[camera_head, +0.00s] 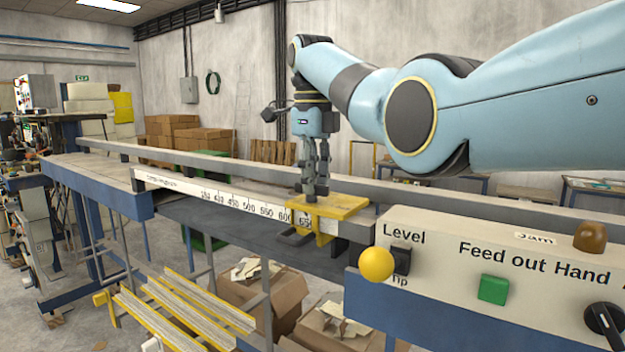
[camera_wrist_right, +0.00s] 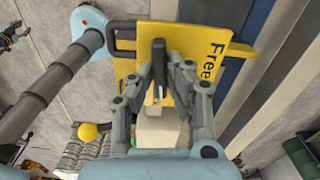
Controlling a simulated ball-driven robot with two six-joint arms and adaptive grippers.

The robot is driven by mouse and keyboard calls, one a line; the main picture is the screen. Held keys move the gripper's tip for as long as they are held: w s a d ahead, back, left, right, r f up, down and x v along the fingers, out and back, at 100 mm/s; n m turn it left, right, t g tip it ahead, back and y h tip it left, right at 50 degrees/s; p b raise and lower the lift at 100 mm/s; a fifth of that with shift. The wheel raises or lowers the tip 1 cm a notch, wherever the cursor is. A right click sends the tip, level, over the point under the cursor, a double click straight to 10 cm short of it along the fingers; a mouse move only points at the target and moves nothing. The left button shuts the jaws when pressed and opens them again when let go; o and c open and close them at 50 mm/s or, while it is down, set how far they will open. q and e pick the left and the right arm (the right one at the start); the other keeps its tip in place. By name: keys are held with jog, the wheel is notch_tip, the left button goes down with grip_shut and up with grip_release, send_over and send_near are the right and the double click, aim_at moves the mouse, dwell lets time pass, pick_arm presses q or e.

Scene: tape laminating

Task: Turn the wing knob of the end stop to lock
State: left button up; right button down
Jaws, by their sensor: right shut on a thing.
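The end stop (camera_head: 345,207) is a yellow plate seated on the rail with the number scale, near 650. In the right wrist view the yellow end stop (camera_wrist_right: 203,38) fills the upper middle, with the word "Free" on it. My right gripper (camera_head: 313,185) points straight down over the plate. Its fingers (camera_wrist_right: 162,82) are shut on the dark wing knob (camera_wrist_right: 158,58), which stands between them on the plate. In the head view the fingers mostly hide the knob. My left gripper is not seen.
The white scale rail (camera_head: 215,203) runs left from the end stop. At the right is the control panel (camera_head: 445,240) with a yellow ball knob (camera_head: 377,264) and a green button (camera_head: 493,288). A long grey bar (camera_head: 230,167) runs behind. Cardboard boxes (camera_head: 262,305) stand below.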

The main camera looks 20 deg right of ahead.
jog(key=shift+m, duration=0.7)
jog(key=shift+r, duration=0.1)
jog(key=c, duration=1.3)
grip_release()
